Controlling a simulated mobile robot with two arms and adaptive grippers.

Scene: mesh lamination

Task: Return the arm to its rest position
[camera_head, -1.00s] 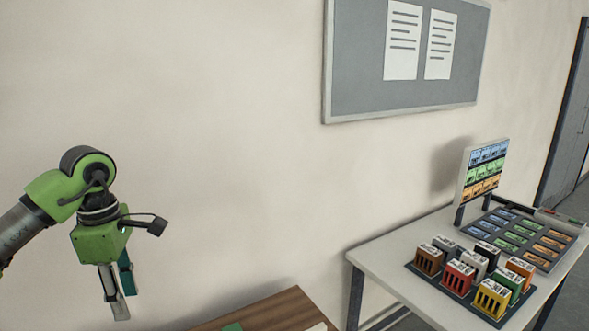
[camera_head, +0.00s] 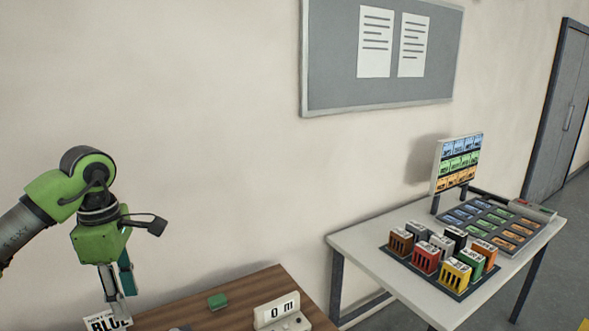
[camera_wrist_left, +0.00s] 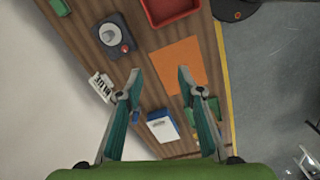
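My left gripper (camera_head: 118,284) hangs pointing down at the left of the head view, from my green arm. Its fingers overlap in that view. In the left wrist view the gripper (camera_wrist_left: 160,79) is open, its two teal fingers spread with nothing between the tips. Below them lies the wooden table (camera_wrist_left: 147,63), with an orange sheet (camera_wrist_left: 180,60) partly behind the right fingertip. In the head view the fingertips overlap a white card reading BLUE (camera_head: 108,321). My right gripper is in neither view.
On the wooden table are a green block (camera_head: 218,301), a white display unit (camera_head: 280,312), a red tray (camera_wrist_left: 171,11) and a white-and-blue box (camera_wrist_left: 162,126). A light table (camera_head: 365,262) with several coloured blocks and a slotted panel stands at the right.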

